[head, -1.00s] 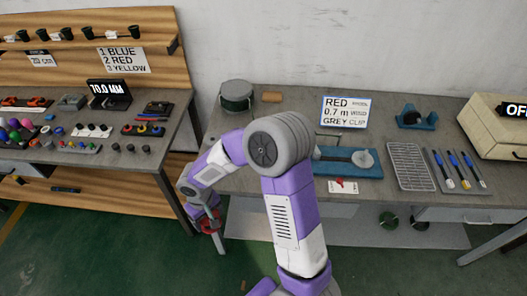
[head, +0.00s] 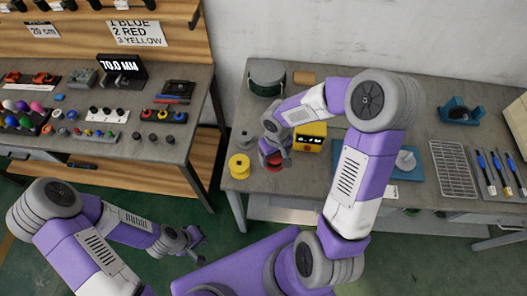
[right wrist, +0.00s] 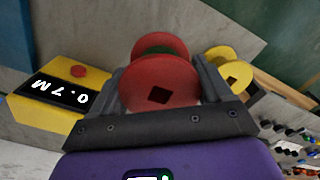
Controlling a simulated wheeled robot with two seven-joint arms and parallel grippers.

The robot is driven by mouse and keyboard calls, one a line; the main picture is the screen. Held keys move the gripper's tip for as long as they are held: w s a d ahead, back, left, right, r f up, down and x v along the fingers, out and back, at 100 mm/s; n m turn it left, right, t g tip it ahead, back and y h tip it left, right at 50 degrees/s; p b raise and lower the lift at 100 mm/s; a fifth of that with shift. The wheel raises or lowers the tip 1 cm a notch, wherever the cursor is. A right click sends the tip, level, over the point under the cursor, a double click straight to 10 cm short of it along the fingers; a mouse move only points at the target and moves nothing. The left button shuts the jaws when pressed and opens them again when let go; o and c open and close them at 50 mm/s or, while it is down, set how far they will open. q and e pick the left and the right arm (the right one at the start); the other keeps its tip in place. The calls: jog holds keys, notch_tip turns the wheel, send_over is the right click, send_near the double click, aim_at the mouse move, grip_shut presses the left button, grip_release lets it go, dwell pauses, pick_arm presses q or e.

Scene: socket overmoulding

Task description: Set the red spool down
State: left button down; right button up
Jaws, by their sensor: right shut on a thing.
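The red spool (head: 272,160) is held in my right gripper (head: 270,150), over the left part of the right-hand table (head: 312,180). In the right wrist view the red spool (right wrist: 158,82) sits between the two fingers (right wrist: 160,88), its round flange and dark square hole facing the camera. I cannot tell whether it touches the tabletop. A yellow spool (head: 239,166) stands to its left, apart from it in the head view. My left gripper (head: 192,240) hangs low in front of the tables, with no object visible in it; its finger gap is too small to judge.
A yellow meter box (head: 310,137) with a lit display stands right of the red spool. A dark green drum (head: 267,78) is behind. A blue fixture (head: 407,165) and a wire rack (head: 453,168) lie further right. The table's front left corner is close to the yellow spool.

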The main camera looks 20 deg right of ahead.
jog(key=f, duration=0.3)
jog(key=shift+s+f+b, duration=0.3)
jog(key=shift+b, duration=0.1)
jog(key=shift+w+f+b, duration=0.1)
jog(key=shift+f+b, duration=0.45)
jog(key=shift+f, duration=1.6)
jog(key=shift+f, duration=0.1)
jog(key=o, duration=1)
jog(key=shift+r, duration=0.4)
notch_tip(320, 180, up, 12)
jog(key=p, duration=0.3)
jog(key=shift+f, duration=0.25)
